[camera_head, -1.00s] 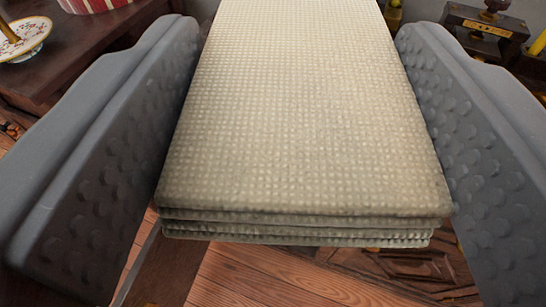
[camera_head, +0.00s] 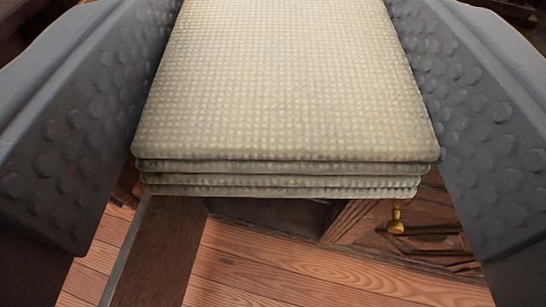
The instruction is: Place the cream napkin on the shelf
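The cream napkin (camera_head: 285,80) is a folded, textured stack in the middle of the view, its layered edge facing me. My gripper (camera_head: 283,12) has one grey studded finger on each side of it. Both fingers lie against the napkin's side edges, so the gripper looks shut on it. The napkin's far end is cut off by the top of the frame. I cannot make out the shelf for certain; the napkin hides much of what lies beyond it.
Below the napkin is a plank floor (camera_head: 270,265). A dark wooden post or board (camera_head: 160,250) stands at lower left. Carved dark wooden furniture (camera_head: 365,225) with a brass knob (camera_head: 396,222) is at lower right, a dark recess beside it.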

